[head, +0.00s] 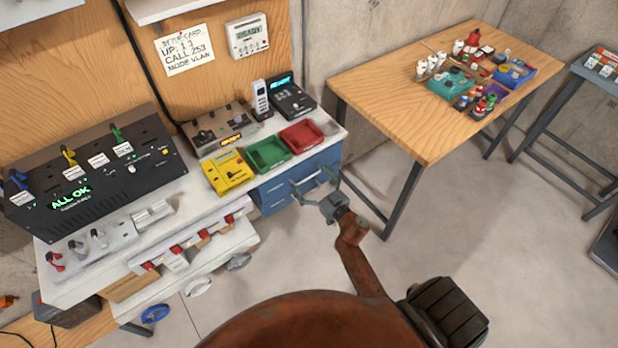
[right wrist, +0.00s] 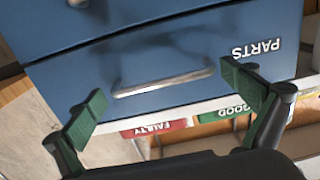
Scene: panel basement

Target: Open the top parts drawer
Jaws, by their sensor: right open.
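The blue parts drawer unit (head: 278,193) sits under the right end of the white bench. In the right wrist view, which looks upside down, the top drawer front (right wrist: 195,50) bears the word PARTS and a silver bar handle (right wrist: 163,82). The drawer looks shut. My right gripper (head: 314,182) is open in front of the unit. In the right wrist view its green fingertips (right wrist: 168,104) lie on either side of the handle, with nothing between them; whether they touch the drawer front I cannot tell. My left gripper is not in view.
Above the drawers stand a green tray (head: 268,153), a red tray (head: 302,136) and a yellow device (head: 229,172). A wooden table (head: 400,105) with paint pots and trays stands at right, one leg close to my right gripper. The floor (head: 510,230) at right is clear.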

